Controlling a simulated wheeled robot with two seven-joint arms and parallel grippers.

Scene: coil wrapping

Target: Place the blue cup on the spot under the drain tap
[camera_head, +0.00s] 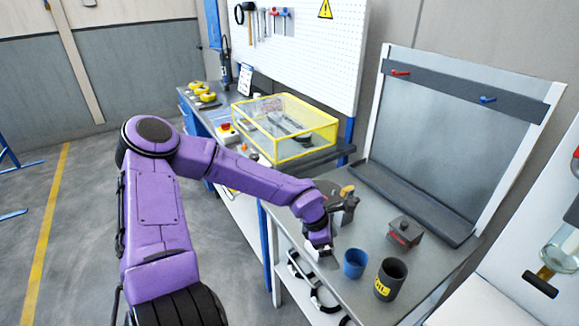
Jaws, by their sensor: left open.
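The blue cup (355,263) stands upright on the grey workbench (345,287), near its front edge. My left arm reaches in from the left, and its left gripper (323,254) is just left of the blue cup, apart from it. The left gripper is open with nothing seen in it; its fingers are small and partly hidden by the wrist. At the right edge, a brass fitting with a dark handle (542,281) sits below a clear glass bowl; it looks like the drain tap. The spot under it is not clearly visible. My right gripper is not in view.
A dark grey cup with a yellow label (391,279) stands close right of the blue cup. A dark box with a red label (404,232) is behind them. A dark tool with an orange top (347,192) stands near my wrist. A yellow-framed clear case (285,127) is farther back.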

